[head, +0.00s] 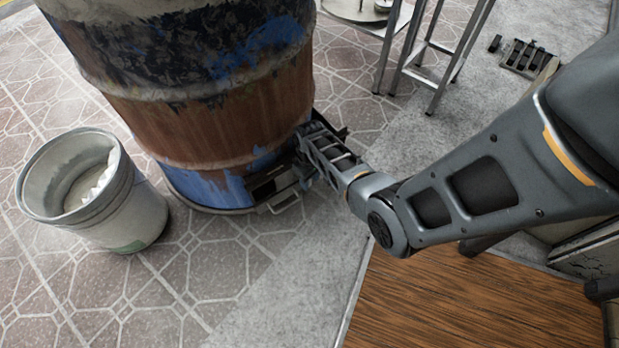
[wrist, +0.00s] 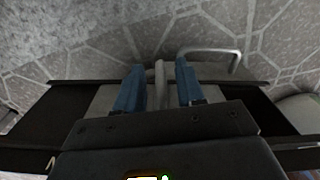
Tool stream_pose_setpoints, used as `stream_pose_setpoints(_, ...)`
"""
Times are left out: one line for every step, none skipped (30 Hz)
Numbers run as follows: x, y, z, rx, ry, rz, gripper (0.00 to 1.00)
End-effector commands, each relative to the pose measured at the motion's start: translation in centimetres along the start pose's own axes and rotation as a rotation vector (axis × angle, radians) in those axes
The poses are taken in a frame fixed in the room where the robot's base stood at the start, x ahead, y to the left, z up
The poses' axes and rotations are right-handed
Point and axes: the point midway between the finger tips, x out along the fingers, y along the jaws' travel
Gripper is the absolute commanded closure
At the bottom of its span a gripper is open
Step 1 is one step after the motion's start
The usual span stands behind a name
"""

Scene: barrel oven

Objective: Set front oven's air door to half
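The barrel oven (head: 215,115), rusty brown with flaking black and blue paint, stands on the paved floor. Low on its side is a dark box-like fitting (head: 268,185). My gripper (wrist: 160,85) is beside that fitting, its fingertips hidden in the head view. In the wrist view its two blue fingers are apart, on either side of an upright grey tab (wrist: 159,78), with a gap visible on each side. The tab stands at a grey plate (wrist: 102,100) in a black frame (wrist: 75,83). Dark areas show left and right of the plate; my gripper covers its lower part.
A metal loop handle (head: 283,203) sticks out below the fitting; a similar loop (wrist: 212,52) shows in the wrist view. A metal bucket (head: 130,205) stands left of the barrel. A metal-legged stand (head: 440,50) is behind. Paving in front is clear.

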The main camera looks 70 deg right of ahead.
Motion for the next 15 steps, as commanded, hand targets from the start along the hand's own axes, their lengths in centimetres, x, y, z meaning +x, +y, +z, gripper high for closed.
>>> stream_pose_setpoints(-0.1, 0.0, 0.0, 0.0, 0.001, 0.0, 0.62)
stream_pose_setpoints(-0.2, 0.0, 0.0, 0.0, 0.001, 0.0, 0.62)
stream_pose_setpoints(-0.4, 0.0, 0.0, 0.0, 0.001, 0.0, 0.62)
stream_pose_setpoints(-0.7, 0.0, -0.1, 0.0, 0.001, 0.0, 0.62)
stream_pose_setpoints(-1.1, 0.0, -0.1, 0.0, 0.002, 0.001, 0.62)
stream_pose_setpoints(-1.6, 0.0, 0.0, 0.0, 0.002, 0.001, 0.62)
stream_pose_setpoints(-2.1, 0.0, -0.1, 0.0, 0.002, 0.001, 0.62)
stream_pose_setpoints(-2.7, 0.0, -0.1, 0.0, 0.003, 0.001, 0.62)
stream_pose_setpoints(-3.4, 0.0, 0.0, 0.0, 0.002, 0.001, 0.62)
stream_pose_setpoints(-4.0, 0.0, -0.1, 0.0, 0.003, 0.001, 0.62)
stream_pose_setpoints(-4.5, 0.0, -0.1, 0.0, 0.003, 0.001, 0.62)
stream_pose_setpoints(-5.1, 0.0, 0.0, 0.0, 0.002, 0.001, 0.62)
stream_pose_setpoints(-5.5, 0.0, 0.0, 0.0, 0.002, 0.001, 0.62)
stream_pose_setpoints(-5.9, 0.0, 0.0, 0.0, 0.001, 0.001, 0.62)
stream_pose_setpoints(-6.4, 0.0, 0.0, 0.0, 0.001, 0.001, 0.62)
